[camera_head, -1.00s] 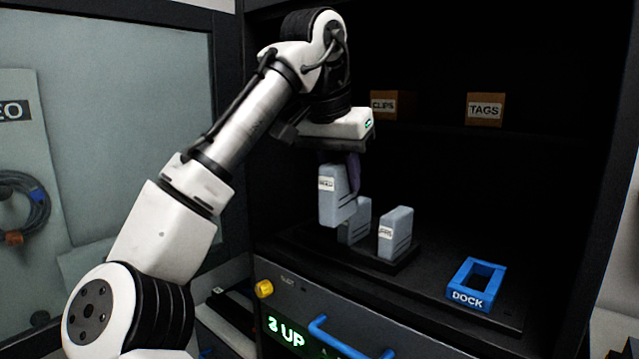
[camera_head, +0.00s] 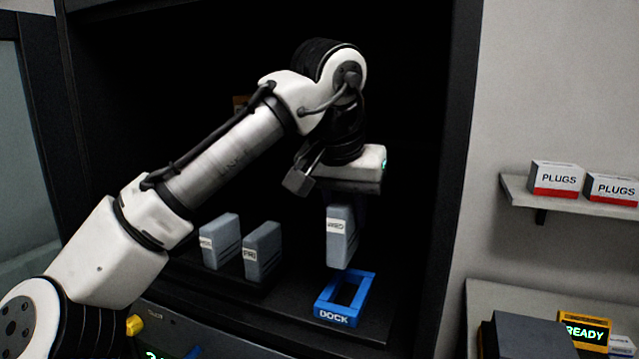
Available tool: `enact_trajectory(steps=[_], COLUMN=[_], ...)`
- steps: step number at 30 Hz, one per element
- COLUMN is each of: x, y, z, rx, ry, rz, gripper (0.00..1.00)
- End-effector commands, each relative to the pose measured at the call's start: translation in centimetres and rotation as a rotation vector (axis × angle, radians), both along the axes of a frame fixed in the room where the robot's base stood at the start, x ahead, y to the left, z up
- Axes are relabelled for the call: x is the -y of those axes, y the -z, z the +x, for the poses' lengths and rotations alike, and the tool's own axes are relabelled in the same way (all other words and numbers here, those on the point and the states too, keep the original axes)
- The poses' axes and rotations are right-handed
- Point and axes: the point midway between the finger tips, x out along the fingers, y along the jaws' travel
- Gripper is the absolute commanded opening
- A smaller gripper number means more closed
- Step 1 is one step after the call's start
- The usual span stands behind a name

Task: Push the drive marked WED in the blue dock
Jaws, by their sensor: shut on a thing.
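A grey drive (camera_head: 341,240) with a small white label hangs upright below my gripper (camera_head: 343,200). The label's letters are too small to read surely. My gripper is shut on its upper end; the fingers are mostly dark and hard to make out. The blue dock (camera_head: 324,312), marked DOCK, lies on the dark shelf just below the drive. Its rectangular opening shows empty. The drive's lower end appears above the dock's back edge, apart from it.
Two more grey drives, a left one (camera_head: 219,242) and a right one (camera_head: 262,251), stand on a dark base left of the dock. The cabinet's right wall (camera_head: 452,180) is close by. PLUGS boxes (camera_head: 556,178) sit on a wall shelf outside. A yellow READY device (camera_head: 584,331) is lower right.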

Motion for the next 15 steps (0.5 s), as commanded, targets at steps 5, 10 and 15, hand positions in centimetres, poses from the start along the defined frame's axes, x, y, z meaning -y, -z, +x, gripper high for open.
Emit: enact_trajectory(steps=[5,10,15], x=[0.7,0.7,0.6], y=[0.4,1.2,2.5], z=[-0.7,-0.7,-0.7], rx=[-0.002,-0.001,-0.002], ry=[0.012,0.013,0.013], rz=[-0.001,-0.001,0.001], gripper=[0.0,0.0,0.0])
